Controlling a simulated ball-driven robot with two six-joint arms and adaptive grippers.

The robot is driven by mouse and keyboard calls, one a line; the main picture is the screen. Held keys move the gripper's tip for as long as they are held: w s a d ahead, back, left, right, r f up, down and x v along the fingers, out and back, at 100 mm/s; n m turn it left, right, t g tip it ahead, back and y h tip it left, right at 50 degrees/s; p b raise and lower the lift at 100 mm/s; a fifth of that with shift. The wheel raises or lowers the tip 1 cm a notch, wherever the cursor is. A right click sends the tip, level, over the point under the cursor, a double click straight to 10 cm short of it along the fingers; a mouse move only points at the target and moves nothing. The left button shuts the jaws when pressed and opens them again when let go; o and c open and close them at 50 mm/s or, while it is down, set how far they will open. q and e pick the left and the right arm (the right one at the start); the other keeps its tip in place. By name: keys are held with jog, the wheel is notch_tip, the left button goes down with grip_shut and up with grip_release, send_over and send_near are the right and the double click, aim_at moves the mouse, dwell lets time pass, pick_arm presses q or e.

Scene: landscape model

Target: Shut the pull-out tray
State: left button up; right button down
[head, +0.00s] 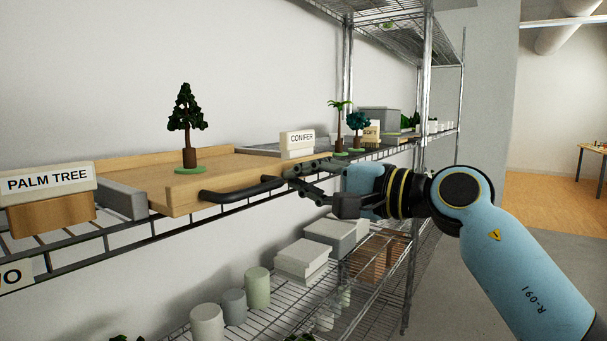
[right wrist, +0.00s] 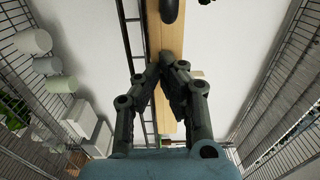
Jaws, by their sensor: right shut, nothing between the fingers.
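The pull-out tray (head: 222,177) is a light wooden board with a raised back edge on the upper wire shelf. Its front stands out past the shelf's front rail and carries a black bar handle (head: 240,192). A dark green conifer model (head: 187,120) stands upright on it. My right gripper (head: 288,176) is shut and empty, its fingertips beside the right end of the handle. In the right wrist view the fingertips (right wrist: 161,66) meet close to the tray's wooden front (right wrist: 158,35), with the handle (right wrist: 170,9) beyond them; contact is unclear. My left gripper is out of view.
A "PALM TREE" sign (head: 48,181) on a wooden block stands left of the tray, and a "CONIFER" sign (head: 298,139) right of it. Small palm (head: 340,125) and teal tree (head: 356,125) models stand farther right. Boxes (head: 303,259) and cylinders (head: 233,306) fill the lower shelf.

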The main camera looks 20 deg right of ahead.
dwell(0.3)
jog(key=b+x, duration=0.1)
jog(key=x, duration=0.2)
jog(key=shift+w+a+f+b, duration=0.1)
jog(key=shift+w+a+b, duration=0.15)
jog(key=shift+b, duration=0.15)
jog(key=shift+w+a, duration=0.2)
jog(key=shift+w, duration=0.15)
jog(key=shift+s+d, duration=0.1)
jog(key=shift+d, duration=0.05)
